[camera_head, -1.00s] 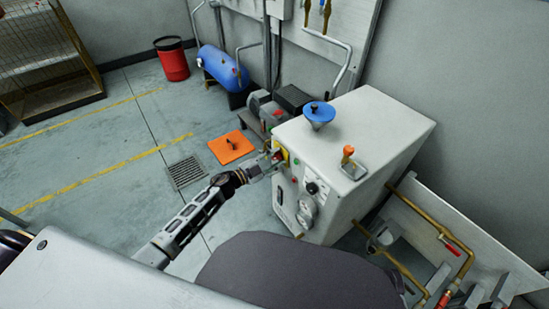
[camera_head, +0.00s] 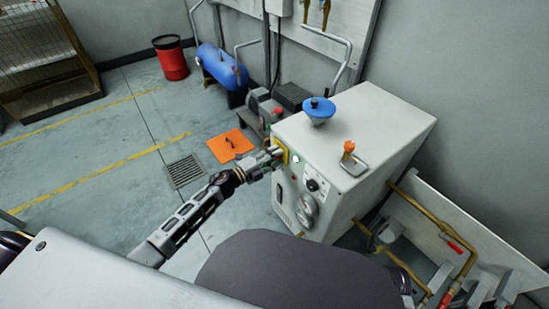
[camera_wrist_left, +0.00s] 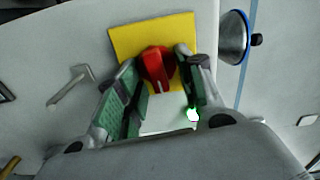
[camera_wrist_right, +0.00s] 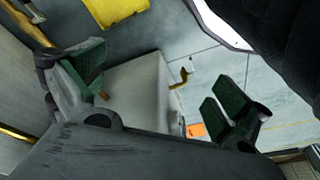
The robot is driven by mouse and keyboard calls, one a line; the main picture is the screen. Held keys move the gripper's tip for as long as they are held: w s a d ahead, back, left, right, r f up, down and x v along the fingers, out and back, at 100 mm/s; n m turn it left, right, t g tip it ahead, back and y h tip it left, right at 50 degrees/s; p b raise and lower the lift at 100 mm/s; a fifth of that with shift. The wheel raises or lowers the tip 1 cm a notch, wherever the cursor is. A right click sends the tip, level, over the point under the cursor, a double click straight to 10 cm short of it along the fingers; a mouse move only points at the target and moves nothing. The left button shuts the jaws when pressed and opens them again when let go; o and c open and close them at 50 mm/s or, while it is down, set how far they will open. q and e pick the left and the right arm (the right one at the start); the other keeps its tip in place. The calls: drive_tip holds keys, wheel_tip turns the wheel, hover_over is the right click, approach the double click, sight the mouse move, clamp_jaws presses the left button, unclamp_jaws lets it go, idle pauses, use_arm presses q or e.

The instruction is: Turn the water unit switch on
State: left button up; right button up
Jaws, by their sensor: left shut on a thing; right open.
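The water unit is a pale box-shaped cabinet (camera_head: 355,125) right of centre in the head view. On its front is a red rotary switch (camera_wrist_left: 158,68) on a yellow plate (camera_wrist_left: 185,30), seen in the left wrist view. My left gripper (camera_head: 277,154) reaches the plate from the left and is shut on the red switch, one finger on each side of it. In the head view my fingers hide most of the switch. My right gripper (camera_wrist_right: 158,80) is open and empty.
A blue funnel (camera_head: 318,110) and an orange-handled lever (camera_head: 348,152) are on the cabinet top. A gauge (camera_head: 306,207) is on its front. Brass pipes (camera_head: 424,215) run at the right.

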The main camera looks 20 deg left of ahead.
use_arm(q)
drive_tip(key=shift+f+m, duration=0.15)
drive_tip(key=shift+m, duration=0.55)
drive_tip(key=o, duration=0.9)
drive_tip(key=shift+s+a, duration=0.1)
drive_tip(key=shift+s, duration=0.05)
drive_tip(key=shift+v, duration=5.85)
